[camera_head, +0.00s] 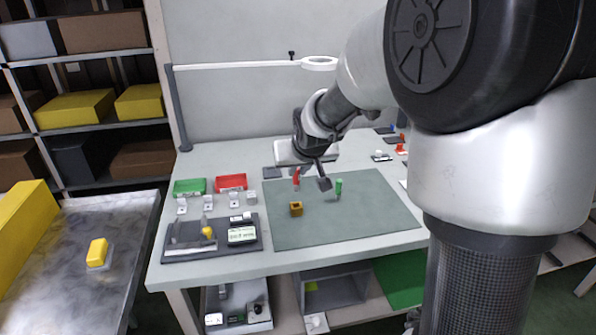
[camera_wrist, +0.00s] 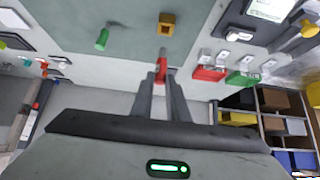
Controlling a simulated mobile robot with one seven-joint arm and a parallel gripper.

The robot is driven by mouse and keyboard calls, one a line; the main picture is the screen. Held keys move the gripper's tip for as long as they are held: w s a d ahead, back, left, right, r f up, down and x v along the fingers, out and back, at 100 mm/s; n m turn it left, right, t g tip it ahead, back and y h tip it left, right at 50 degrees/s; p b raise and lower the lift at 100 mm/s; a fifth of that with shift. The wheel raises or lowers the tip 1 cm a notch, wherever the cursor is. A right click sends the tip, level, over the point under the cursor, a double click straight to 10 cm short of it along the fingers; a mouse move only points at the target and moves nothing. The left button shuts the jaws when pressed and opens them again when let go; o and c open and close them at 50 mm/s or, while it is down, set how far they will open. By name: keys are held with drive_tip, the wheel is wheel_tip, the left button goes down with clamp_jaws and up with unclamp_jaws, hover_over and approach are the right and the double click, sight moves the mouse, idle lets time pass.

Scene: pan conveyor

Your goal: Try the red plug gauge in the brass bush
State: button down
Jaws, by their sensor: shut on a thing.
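My gripper (camera_wrist: 161,78) is shut on the red plug gauge (camera_wrist: 162,68), and the gauge's grey tip sticks out past the fingertips. In the head view the red plug gauge (camera_head: 296,177) is above the grey-green mat, with my wrist partly over it. The brass bush (camera_head: 296,209) is a squarish block with a dark hole on top, standing on the mat. In the wrist view the brass bush (camera_wrist: 167,19) lies beyond the gauge tip, with a visible gap between them.
A green plug gauge (camera_head: 338,188) stands on the mat (camera_head: 350,225) to the right of the bush. A dark tray (camera_head: 185,252) with instruments lies left of the mat, with green (camera_head: 189,188) and red (camera_head: 231,183) bins behind it. The front and right of the mat are clear.

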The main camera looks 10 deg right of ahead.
sight(297, 186)
drive_tip(key=shift+f, duration=0.2)
drive_tip(key=shift+f+b, duration=1.8)
drive_tip(key=shift+f, duration=0.4)
drive_tip(key=shift+f+b, duration=1.15)
drive_tip(key=shift+f, duration=0.05)
idle(0.7)
drive_tip(key=shift+r, duration=0.15)
idle(0.7)
drive_tip(key=shift+r+p, duration=2.25)
drive_tip(key=shift+r, duration=0.65)
